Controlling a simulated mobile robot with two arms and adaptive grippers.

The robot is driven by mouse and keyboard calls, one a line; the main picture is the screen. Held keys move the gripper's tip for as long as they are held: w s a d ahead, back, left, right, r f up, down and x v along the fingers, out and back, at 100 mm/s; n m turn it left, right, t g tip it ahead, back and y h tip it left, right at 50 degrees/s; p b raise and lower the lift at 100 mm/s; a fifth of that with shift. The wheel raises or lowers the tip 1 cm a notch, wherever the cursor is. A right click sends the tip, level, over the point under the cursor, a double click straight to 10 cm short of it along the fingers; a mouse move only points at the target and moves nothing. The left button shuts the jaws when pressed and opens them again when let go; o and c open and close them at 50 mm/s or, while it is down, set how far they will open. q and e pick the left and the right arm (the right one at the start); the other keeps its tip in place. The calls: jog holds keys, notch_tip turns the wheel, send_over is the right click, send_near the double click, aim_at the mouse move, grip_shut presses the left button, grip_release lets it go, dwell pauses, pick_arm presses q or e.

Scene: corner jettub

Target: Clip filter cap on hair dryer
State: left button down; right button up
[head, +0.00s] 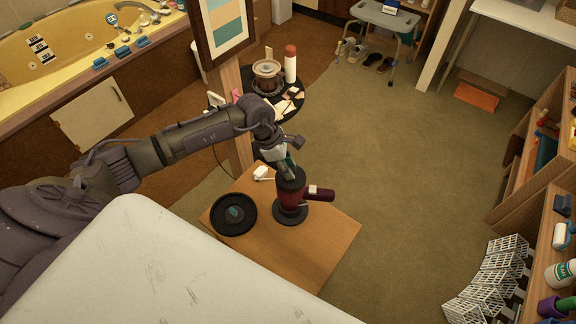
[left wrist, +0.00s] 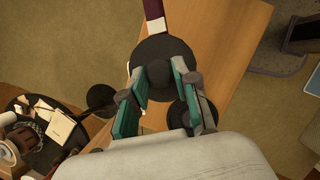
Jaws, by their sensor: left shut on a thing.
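A dark red hair dryer (head: 291,193) stands upright on a wooden table, on its wide round black end, with its handle (head: 319,193) pointing right. The handle also shows at the top of the left wrist view (left wrist: 153,12). My left gripper (head: 284,166) is right at the dryer's dark upper end. In the left wrist view its teal fingers (left wrist: 156,92) are shut on a dark round piece (left wrist: 158,74), which looks like the filter cap. I cannot tell whether this piece is seated on the dryer or only held against it. My right gripper is out of view.
A black round disc (head: 233,222) lies on the wooden table (head: 318,246) left of the dryer. A small white item (head: 262,173) lies behind the disc. A white surface (head: 150,270) fills the near left. A wooden post (head: 233,90) stands behind my arm. The table's right side is bare.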

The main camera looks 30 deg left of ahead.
pick_arm(q)
jog(key=shift+f+b, duration=0.3)
dwell(0.6)
jog(key=c, duration=0.8)
grip_release()
